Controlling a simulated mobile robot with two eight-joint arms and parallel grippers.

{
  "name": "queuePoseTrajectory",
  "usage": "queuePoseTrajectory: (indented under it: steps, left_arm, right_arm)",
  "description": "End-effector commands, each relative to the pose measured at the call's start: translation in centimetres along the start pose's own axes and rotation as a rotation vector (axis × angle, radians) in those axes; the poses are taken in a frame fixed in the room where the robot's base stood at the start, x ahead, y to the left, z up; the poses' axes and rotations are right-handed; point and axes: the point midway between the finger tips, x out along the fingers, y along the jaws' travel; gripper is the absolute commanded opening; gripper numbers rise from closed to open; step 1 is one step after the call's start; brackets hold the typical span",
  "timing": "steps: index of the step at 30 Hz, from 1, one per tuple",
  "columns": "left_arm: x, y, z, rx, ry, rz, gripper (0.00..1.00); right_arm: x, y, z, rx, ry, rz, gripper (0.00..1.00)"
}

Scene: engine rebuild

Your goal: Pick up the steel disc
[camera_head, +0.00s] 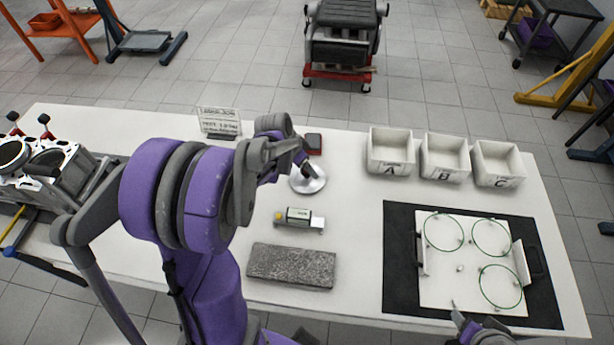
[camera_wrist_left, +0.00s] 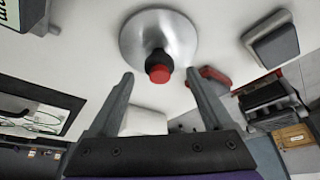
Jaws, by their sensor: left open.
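The steel disc (camera_head: 312,184) lies flat on the white table, partly hidden in the head view by my left gripper (camera_head: 302,163). In the left wrist view the disc (camera_wrist_left: 185,38) is a shiny round plate with a dark central knob (camera_wrist_left: 160,68) tipped in red. My left gripper (camera_wrist_left: 161,76) is open, with a finger on either side of the line to the knob. I cannot tell whether the knob is between the fingertips or just beyond them; no grip shows. My right gripper (camera_head: 458,314) shows only partly at the bottom edge, and its jaws are unclear.
A small red-and-dark block (camera_head: 313,142) stands just behind the disc. A small yellow-ended device (camera_head: 300,218) and a grey textured slab (camera_head: 291,266) lie in front. Bins A (camera_head: 390,169), B (camera_head: 445,175) and C (camera_head: 498,181) stand right, behind a black mat (camera_head: 399,270).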

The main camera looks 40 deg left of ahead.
Motion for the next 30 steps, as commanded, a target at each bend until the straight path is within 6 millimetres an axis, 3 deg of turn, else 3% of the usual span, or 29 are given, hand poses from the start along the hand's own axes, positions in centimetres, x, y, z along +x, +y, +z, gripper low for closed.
queuePoseTrajectory:
  steps: [4, 11, 25, 30]
  left_arm:
    - [1.59, 0.00, 0.07, -0.001, 0.000, -0.001, 0.84]
    - [1.74, 0.01, 0.06, -0.001, 0.000, -0.001, 0.84]
    - [1.71, 0.01, 0.05, -0.001, 0.000, -0.001, 0.03]
    - [1.70, 0.01, 0.05, -0.001, 0.001, -0.001, 0.00]
  right_arm:
    - [0.12, 0.00, 0.14, 0.000, -0.001, 0.000, 0.64]
    - [0.12, 0.00, 0.14, 0.000, -0.001, 0.000, 0.64]
    - [0.11, 0.00, 0.13, 0.000, -0.001, 0.000, 0.64]
    - [0.11, 0.00, 0.13, 0.000, -0.001, 0.000, 0.64]
